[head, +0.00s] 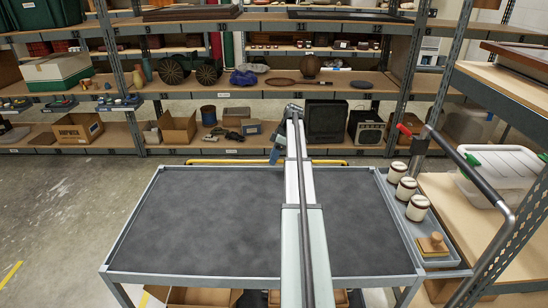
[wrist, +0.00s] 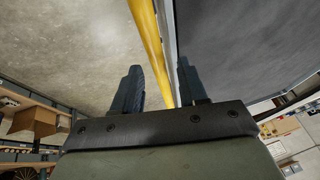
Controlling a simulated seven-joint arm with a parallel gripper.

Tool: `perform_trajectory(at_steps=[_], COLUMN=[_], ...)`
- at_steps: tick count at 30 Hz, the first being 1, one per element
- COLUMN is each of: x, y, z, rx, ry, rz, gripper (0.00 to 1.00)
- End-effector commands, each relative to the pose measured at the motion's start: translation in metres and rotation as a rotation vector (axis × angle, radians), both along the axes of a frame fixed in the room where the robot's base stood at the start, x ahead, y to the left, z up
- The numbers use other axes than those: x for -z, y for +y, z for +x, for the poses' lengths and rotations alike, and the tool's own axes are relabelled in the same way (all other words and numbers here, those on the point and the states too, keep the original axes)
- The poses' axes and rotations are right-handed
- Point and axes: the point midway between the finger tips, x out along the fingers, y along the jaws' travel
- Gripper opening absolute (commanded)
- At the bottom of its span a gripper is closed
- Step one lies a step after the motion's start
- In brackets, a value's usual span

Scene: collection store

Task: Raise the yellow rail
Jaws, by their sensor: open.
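The yellow rail (head: 222,162) runs along the far edge of the grey cart (head: 132,228) in the head view, low beside the cart's top. My arm hides part of its middle. In the wrist view the yellow rail (wrist: 149,45) runs between the two fingers of my gripper (wrist: 160,88), with the cart's edge (wrist: 170,50) close on its right. My gripper is open, with one finger on each side of the rail and a gap to the left finger. In the head view my gripper (head: 276,155) is small at the far edge, partly hidden by my arm.
The cart's dark top is bare. A side tray on its right holds three jars (head: 406,188) and a wooden-handled stamp (head: 433,243). Shelving with boxes (head: 78,127) and a black speaker (head: 326,121) stands behind. A dark bar (head: 470,170) slants at the right.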

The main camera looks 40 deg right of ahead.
Motion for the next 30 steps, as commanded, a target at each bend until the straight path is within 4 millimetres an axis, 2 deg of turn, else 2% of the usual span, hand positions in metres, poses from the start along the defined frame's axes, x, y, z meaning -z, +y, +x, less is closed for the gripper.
perform_trajectory(at_steps=[5,18,30], x=[-0.0001,-0.0002,-0.0002], y=[0.0,-0.0001,0.0001], z=[0.0,-0.0002,-0.0005], rx=[0.0,0.0,0.0], ry=[0.0,0.001,0.001], rz=[0.0,0.001,0.001], gripper=[0.41,0.0,0.0])
